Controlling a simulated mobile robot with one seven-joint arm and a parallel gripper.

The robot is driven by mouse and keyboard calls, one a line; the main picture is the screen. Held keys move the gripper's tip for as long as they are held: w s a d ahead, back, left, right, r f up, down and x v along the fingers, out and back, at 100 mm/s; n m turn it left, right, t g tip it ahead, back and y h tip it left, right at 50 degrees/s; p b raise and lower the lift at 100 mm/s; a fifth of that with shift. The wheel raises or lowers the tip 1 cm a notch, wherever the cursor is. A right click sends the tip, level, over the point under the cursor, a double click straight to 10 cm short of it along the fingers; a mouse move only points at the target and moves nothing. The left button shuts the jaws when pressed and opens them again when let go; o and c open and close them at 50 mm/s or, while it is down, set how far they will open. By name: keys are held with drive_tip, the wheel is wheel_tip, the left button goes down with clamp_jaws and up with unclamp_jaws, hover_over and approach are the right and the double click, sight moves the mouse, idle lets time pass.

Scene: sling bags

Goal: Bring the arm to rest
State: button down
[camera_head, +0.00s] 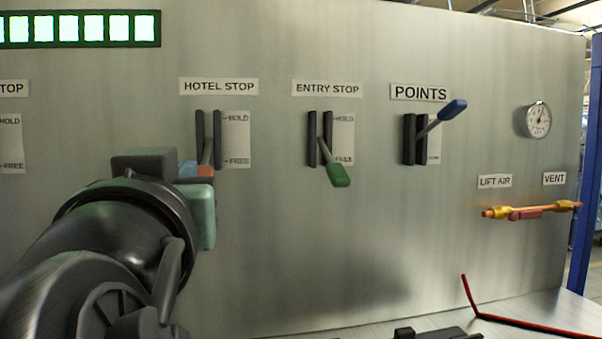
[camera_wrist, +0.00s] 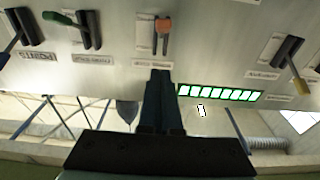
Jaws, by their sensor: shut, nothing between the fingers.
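My arm reaches in from the lower left in the head view, and its end covers part of the panel near the HOTEL STOP lever (camera_head: 206,160). My gripper (camera_wrist: 161,72) shows in the wrist view with its two dark fingers together and nothing between them. The orange handle of that lever (camera_wrist: 162,27) appears just beyond the fingertips in the picture; a gap shows between them.
The ENTRY STOP lever (camera_head: 336,172) has its green handle down. The POINTS lever (camera_head: 450,112) has its blue handle raised. A gauge (camera_head: 538,119), a copper pipe with valve handles (camera_head: 525,213) and a red rod (camera_head: 500,320) are at right. Lit windows (camera_head: 80,29) are upper left.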

drive_tip(key=s+d+r+m+t+h, duration=0.1)
drive_tip(key=s+d+r+t+h, duration=0.15)
drive_tip(key=d, duration=0.25)
drive_tip(key=s+d+r+m+t+h+p, duration=0.1)
drive_tip(key=s+d+t, duration=0.2)
drive_tip(key=s+d, duration=0.15)
drive_tip(key=s+d+r+m+t+h, duration=0.1)
drive_tip(key=s+d+r+t+h, duration=0.15)
drive_tip(key=d, duration=0.35)
wheel_tip(320, 180, up, 17)
drive_tip(key=p, duration=1.7)
drive_tip(key=shift+w+a+t+y, duration=0.3)
drive_tip(key=shift+a+t, duration=0.1)
drive_tip(key=shift+a, duration=0.05)
drive_tip(key=shift+d+f, duration=0.1)
drive_tip(key=shift+f, duration=0.05)
